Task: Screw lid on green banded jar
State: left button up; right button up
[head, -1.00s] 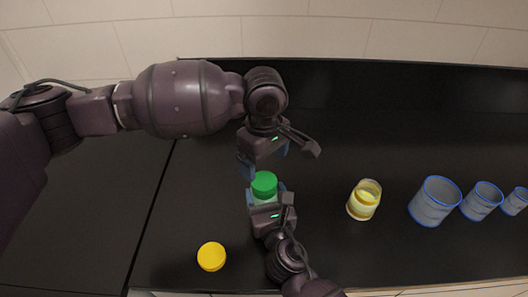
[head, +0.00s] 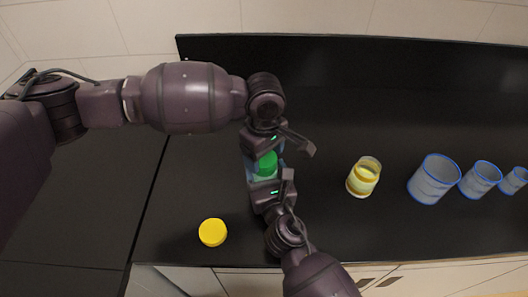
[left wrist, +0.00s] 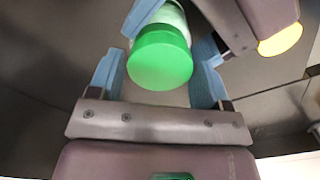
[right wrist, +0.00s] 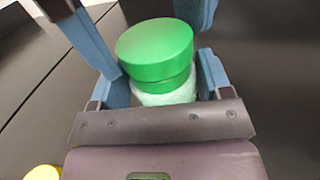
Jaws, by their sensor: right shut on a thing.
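The green lid (head: 266,160) sits on top of the green-banded jar, at the middle of the counter in the head view. The right wrist view shows the lid (right wrist: 155,48), a green band under it and the whitish jar body (right wrist: 172,96). I cannot tell how tightly the lid sits. My right gripper (head: 267,188) is shut on the jar body from the near side. My left gripper (head: 266,157) is open at the lid from the far side. In the left wrist view its blue fingers flank the lid (left wrist: 160,58), with gaps showing.
A yellow lid (head: 212,232) lies near the counter's front left. A yellow-banded open jar (head: 363,178) stands to the right. Several blue-rimmed clear cups (head: 434,180) stand farther right. The black counter (head: 340,120) behind them is clear, up to the raised back edge.

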pick_arm(q)
jog(key=c, duration=0.5)
jog(key=shift+c, duration=0.2)
jog(key=shift+m, duration=1.7)
jog(key=o, duration=1)
jog(key=shift+r, duration=2.3)
jog(key=shift+c, duration=0.2)
